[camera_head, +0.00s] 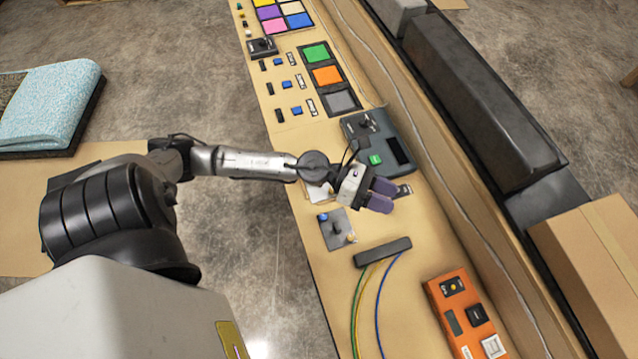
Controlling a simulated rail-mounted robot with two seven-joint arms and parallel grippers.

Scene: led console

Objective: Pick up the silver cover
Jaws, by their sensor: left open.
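My left arm reaches in from the left over the long tan console. Its gripper (381,195), with purple fingertips, is open and hangs above the middle of the console. A small dark and silver piece (403,190) shows just right of the fingertips and is partly hidden. My right gripper is not in view.
A grey box with a green button (375,159) sits just beyond the gripper. A dark bar with coloured wires (382,252) and an orange panel (467,315) lie nearer. Coloured tiles (327,75) are at the far end. Dark blocks (480,110) line the right side.

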